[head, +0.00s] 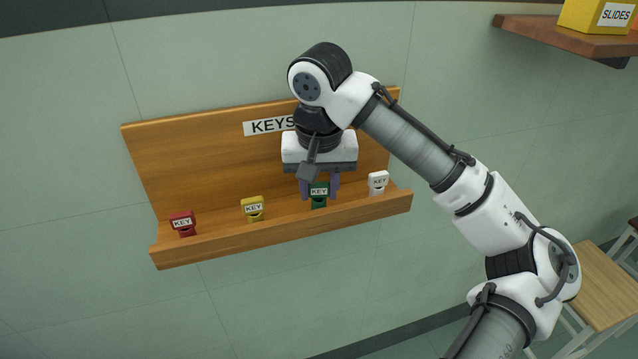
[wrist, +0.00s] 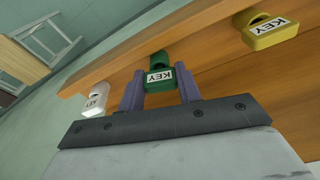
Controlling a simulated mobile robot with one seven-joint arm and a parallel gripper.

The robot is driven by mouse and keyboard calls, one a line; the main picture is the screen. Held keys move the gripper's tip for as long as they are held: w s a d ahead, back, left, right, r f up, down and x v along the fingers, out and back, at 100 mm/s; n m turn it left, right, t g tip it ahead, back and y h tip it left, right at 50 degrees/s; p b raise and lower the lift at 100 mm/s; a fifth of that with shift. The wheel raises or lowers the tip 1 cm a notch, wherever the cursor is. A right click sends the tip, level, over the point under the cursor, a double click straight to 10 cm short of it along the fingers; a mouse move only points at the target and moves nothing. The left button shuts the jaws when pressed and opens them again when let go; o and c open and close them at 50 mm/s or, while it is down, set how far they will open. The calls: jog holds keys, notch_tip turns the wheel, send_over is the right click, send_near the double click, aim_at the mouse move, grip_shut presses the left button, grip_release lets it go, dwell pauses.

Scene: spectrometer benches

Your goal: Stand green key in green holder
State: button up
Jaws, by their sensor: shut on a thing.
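The green key (head: 319,191) has a dark green head with a white KEY label. It stands on the wooden key shelf (head: 280,233) between the yellow and white keys. My gripper (head: 319,187) has come down from above, with one finger on each side of the key's head, and is shut on it. In the wrist view the green key (wrist: 158,76) sits between the two purple-grey fingers (wrist: 160,90). The key's lower part is hidden by the shelf's front lip. I cannot make out a green holder.
A red key (head: 183,223), a yellow key (head: 253,208) and a white key (head: 378,181) stand along the same shelf. The white key is close on the right. A wall shelf (head: 570,38) with a yellow SLIDES box (head: 598,14) is at upper right, and a wooden stool (head: 605,285) at lower right.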

jog(key=shift+f, duration=0.3)
jog(key=o, duration=0.7)
jog(key=r+p, duration=0.2)
jog(key=r, duration=0.1)
jog(key=s+r+p, duration=0.1)
jog(key=r+p, duration=0.2)
jog(key=r, duration=0.1)
jog(key=r+p, duration=0.2)
jog(key=r, duration=0.2)
jog(key=shift+s, duration=0.3)
